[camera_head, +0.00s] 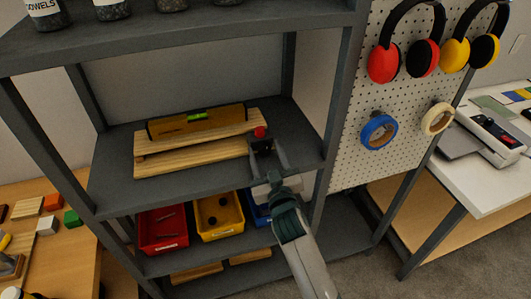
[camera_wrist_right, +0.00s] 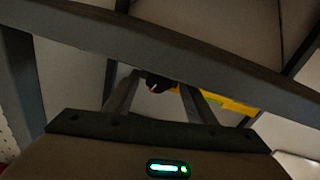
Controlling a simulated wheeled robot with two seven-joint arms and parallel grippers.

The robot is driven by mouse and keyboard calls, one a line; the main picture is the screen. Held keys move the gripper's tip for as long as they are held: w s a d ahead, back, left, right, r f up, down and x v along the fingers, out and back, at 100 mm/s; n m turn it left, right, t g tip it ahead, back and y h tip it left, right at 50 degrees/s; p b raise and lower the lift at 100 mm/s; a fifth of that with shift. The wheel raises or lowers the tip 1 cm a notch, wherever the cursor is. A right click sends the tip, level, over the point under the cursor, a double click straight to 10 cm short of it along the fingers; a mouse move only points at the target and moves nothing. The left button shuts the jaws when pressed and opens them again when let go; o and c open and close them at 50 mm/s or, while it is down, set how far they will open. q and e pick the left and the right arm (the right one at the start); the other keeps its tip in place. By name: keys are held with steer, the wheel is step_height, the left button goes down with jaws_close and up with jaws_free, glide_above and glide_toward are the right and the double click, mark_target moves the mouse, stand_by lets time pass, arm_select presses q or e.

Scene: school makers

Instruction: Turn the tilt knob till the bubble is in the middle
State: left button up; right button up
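A yellow spirit level (camera_head: 196,121) with a green vial (camera_head: 197,115) lies on a wooden tilt stand (camera_head: 190,160) on the middle shelf. The bubble's place in the vial is too small to tell. The red tilt knob (camera_head: 260,131) is at the stand's right end. My right gripper (camera_head: 268,150) is just in front of and below the knob, with its fingers apart. In the right wrist view a dark, partly red thing, seemingly the knob (camera_wrist_right: 157,84), shows between the fingertips; contact cannot be told. The level's yellow edge (camera_wrist_right: 232,104) shows there too. My left gripper is out of view.
The upper shelf (camera_head: 180,38) hangs over the stand, and a shelf post (camera_head: 335,110) stands right of my gripper. Red (camera_head: 161,246) and yellow (camera_head: 220,234) bins sit below. A pegboard (camera_head: 400,95) with ear defenders and tape rolls is at the right.

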arm_select(q)
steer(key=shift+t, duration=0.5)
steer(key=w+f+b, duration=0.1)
steer(key=b, duration=0.1)
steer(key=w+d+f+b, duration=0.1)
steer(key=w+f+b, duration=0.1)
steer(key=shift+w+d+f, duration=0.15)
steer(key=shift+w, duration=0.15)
arm_select(e)
steer(key=v, duration=1.7)
steer(key=shift+s, duration=0.2)
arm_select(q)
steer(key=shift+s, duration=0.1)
arm_select(e)
steer(key=shift+d+f, duration=0.1)
